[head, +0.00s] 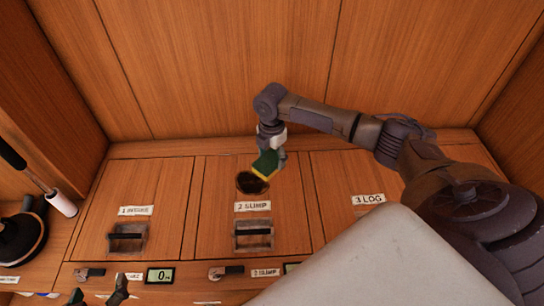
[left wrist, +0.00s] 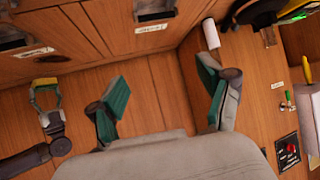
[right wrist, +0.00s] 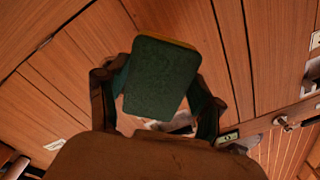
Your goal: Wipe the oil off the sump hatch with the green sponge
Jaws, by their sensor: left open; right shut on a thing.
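The green sponge (head: 265,163), with a yellow layer, is held by my right gripper (head: 271,149), which is shut on it. It is tilted over the far edge of the dark round oil patch (head: 252,185) on the sump hatch (head: 212,215), labelled "2 SUMP". I cannot tell whether it touches. In the right wrist view the sponge (right wrist: 160,78) sits between the fingers and hides the oil. The sponge's yellow side (left wrist: 45,83) also shows in the left wrist view. My left gripper (head: 97,293) is open and empty at the bottom left, its fingers apart in the left wrist view (left wrist: 163,92).
Hatch 1 (head: 150,190) lies left and hatch 3, labelled "3 LOG" (head: 368,199), right. The sump hatch has a recessed handle (head: 253,235). A white-ended roller (head: 62,204) and a dark round item (head: 20,238) stand far left. A wood wall rises behind.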

